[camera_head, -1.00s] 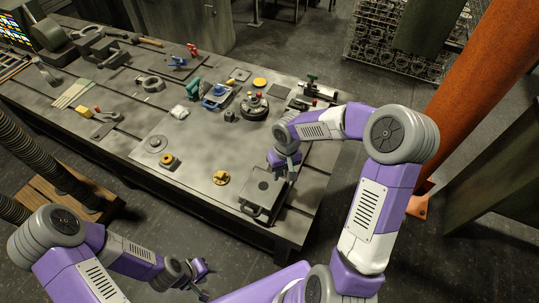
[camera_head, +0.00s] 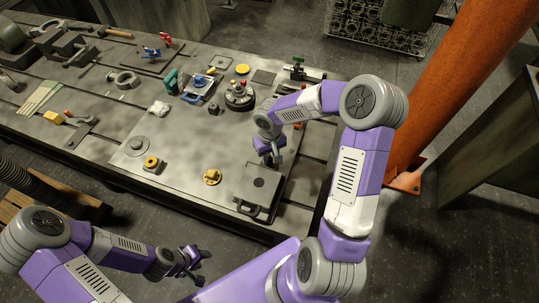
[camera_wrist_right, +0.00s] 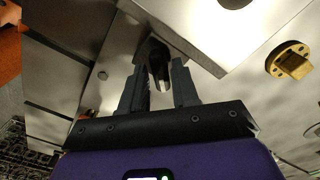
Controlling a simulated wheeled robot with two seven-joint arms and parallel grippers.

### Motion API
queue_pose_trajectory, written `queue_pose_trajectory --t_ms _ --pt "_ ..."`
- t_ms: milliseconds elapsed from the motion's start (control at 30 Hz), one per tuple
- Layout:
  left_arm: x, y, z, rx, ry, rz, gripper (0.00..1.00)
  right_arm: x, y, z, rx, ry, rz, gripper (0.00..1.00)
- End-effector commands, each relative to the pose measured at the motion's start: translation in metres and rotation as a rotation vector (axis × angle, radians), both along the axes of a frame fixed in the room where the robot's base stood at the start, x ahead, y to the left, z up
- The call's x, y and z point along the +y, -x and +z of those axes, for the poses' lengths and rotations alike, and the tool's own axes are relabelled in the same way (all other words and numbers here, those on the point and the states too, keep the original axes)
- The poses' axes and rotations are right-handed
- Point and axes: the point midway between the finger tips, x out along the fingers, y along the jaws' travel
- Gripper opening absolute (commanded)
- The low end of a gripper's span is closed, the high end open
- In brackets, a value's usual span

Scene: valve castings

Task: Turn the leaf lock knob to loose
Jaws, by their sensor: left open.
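My right gripper (camera_head: 271,160) is just behind the plate. In the wrist view its fingers (camera_wrist_right: 160,75) stand apart, the dark part between or just beyond them; contact cannot be told. My left gripper (camera_head: 193,268) is open and empty, low in front of the bench.
A yellow brass fitting (camera_head: 212,177) stands left of the plate and also shows in the wrist view (camera_wrist_right: 290,62). A yellow-topped ring (camera_head: 151,162), a dark round fixture (camera_head: 239,97) and a blue clamp (camera_head: 197,86) stand further off. An orange column (camera_head: 455,100) rises right of the bench.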

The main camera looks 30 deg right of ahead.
Motion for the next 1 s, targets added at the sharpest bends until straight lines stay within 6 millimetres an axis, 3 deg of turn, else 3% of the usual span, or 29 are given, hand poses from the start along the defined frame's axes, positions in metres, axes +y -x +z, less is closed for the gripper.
queue_pose_trajectory --t_ms 167,367,667,1000 --pt "-0.0001 0.0 0.0004 0.0 0.0 0.0 0.43 0.0001 0.0 0.0004 0.0 0.0 0.0 0.28" --pt "-0.0001 0.0 0.0004 0.0 0.0 0.0 0.43 0.0002 0.0 0.0005 0.0 0.0 0.0 0.0" --pt "-0.0001 -0.0001 0.0015 0.0 0.0 0.0 0.43 0.0005 -0.0002 0.0011 0.0 -0.001 0.024 0.0" --pt "0.0 -0.0001 0.0095 0.0 0.0 0.0 0.43 0.0003 -0.0006 0.0022 -0.001 0.0 0.221 0.0"
